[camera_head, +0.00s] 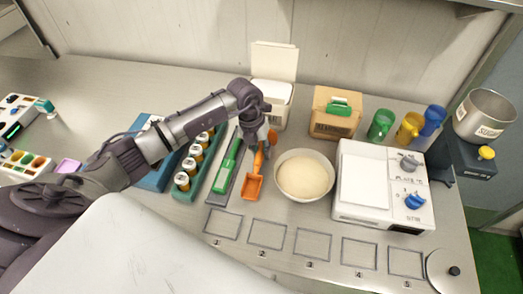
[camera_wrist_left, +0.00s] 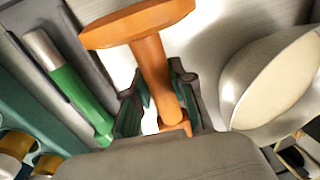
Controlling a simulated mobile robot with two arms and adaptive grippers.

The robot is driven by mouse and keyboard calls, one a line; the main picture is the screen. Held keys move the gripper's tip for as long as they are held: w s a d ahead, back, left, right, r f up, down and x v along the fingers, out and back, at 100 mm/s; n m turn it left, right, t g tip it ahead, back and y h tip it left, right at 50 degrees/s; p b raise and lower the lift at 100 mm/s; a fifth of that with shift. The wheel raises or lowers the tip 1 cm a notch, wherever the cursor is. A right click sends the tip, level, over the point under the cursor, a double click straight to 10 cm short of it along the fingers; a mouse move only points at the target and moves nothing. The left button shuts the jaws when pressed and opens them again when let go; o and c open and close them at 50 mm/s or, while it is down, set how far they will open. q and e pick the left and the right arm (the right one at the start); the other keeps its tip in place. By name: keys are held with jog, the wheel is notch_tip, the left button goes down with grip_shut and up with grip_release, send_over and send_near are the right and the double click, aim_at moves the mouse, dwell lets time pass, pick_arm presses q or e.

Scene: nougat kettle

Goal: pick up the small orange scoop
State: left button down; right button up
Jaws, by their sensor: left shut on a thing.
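The orange scoop (camera_head: 252,187) shows right of the green tool and left of the bowl in the head view, its square open pan toward the near side. My left gripper (camera_head: 260,147) is over the upper end of its handle. In the left wrist view the orange handle (camera_wrist_left: 155,75) runs between the two fingers of my left gripper (camera_wrist_left: 155,112), which is shut on it. A wide orange end (camera_wrist_left: 138,22) sticks out beyond the fingers. I cannot tell whether the scoop clears the table. My right gripper is not in view.
A bowl of pale powder (camera_head: 304,176) stands close on the right, a green-handled tool (camera_head: 229,160) close on the left. Several capped jars (camera_head: 181,181) stand in a rack further left. A white scale (camera_head: 385,211) is right of the bowl. Marked squares (camera_head: 267,234) in front are empty.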

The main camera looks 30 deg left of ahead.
pick_arm(q)
notch_tip(320, 180, up, 8)
jog(key=b, duration=0.2)
jog(key=shift+r+b, duration=0.15)
jog(key=shift+b, duration=0.2)
notch_tip(320, 180, up, 7)
jog(key=p, duration=0.3)
